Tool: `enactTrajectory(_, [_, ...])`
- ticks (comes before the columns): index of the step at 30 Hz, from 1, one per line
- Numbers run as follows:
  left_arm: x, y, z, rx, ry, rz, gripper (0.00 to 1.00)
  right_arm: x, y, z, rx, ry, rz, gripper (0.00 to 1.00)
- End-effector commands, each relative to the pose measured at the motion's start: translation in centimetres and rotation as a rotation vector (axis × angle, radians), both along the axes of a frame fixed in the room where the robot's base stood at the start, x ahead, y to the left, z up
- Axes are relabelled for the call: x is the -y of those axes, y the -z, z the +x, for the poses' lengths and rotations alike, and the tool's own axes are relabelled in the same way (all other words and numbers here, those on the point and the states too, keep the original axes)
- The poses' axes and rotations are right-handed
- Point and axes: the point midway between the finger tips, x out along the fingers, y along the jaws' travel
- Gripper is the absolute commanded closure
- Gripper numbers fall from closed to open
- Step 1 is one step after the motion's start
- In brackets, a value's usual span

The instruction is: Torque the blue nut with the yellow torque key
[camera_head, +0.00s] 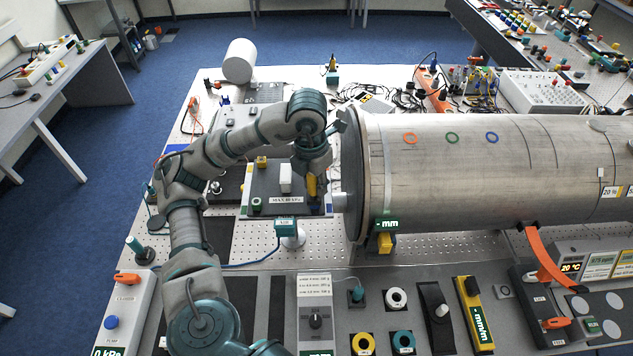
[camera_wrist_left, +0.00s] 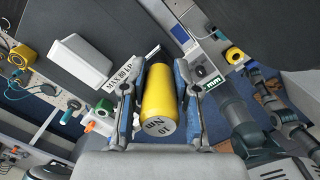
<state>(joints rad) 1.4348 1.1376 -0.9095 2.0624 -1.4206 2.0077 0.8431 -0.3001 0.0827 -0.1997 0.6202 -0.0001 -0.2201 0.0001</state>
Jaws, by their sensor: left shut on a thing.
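My left gripper (camera_head: 312,170) is above the small board at the left end of the big pipe. It is shut on the yellow torque key (camera_head: 311,186), which points down between its fingers. In the left wrist view the key (camera_wrist_left: 159,95) is a yellow cylinder with a grey end face marked "10 Nm", with a finger on each side. The key's far tip is hidden. I cannot make out a blue nut for certain. A blue ring mark (camera_head: 491,137) shows on the pipe's side. My right gripper is not in view.
The board (camera_head: 263,185) carries a white block (camera_head: 285,177) and a "MAX 80 kPa" label. The large metal pipe (camera_head: 450,190) stands close to the right of my gripper. A panel in front holds several coloured rings and tools.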

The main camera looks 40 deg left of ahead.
Motion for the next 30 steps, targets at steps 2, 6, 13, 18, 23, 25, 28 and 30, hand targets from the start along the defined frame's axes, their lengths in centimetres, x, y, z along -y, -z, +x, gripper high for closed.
enactTrajectory(2, [-0.32, -0.05, 0.04, 0.002, -0.008, 0.006, 1.00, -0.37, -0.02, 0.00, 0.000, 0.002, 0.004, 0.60])
enactTrajectory(6, [-0.30, -0.06, 0.05, 0.002, -0.007, 0.005, 1.00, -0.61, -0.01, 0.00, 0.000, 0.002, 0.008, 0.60])
enactTrajectory(13, [-0.24, -0.11, 0.03, 0.004, -0.007, 0.006, 1.00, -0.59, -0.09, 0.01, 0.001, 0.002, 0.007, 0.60])
enactTrajectory(18, [-0.10, -0.18, -0.01, 0.005, -0.007, 0.013, 1.00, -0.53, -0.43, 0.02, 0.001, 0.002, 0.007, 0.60])
enactTrajectory(23, [-0.09, -0.11, -0.01, 0.006, -0.008, 0.014, 1.00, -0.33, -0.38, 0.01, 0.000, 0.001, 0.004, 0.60])
enactTrajectory(25, [-0.08, -0.10, -0.01, 0.006, -0.008, 0.013, 1.00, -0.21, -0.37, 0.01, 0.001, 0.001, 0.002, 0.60])
enactTrajectory(28, [-0.08, -0.04, -0.02, 0.006, -0.007, 0.013, 1.00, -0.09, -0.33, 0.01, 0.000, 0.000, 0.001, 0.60])
enactTrajectory(30, [-0.07, 0.05, -0.02, 0.005, -0.007, 0.013, 1.00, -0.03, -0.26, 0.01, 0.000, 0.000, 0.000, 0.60])
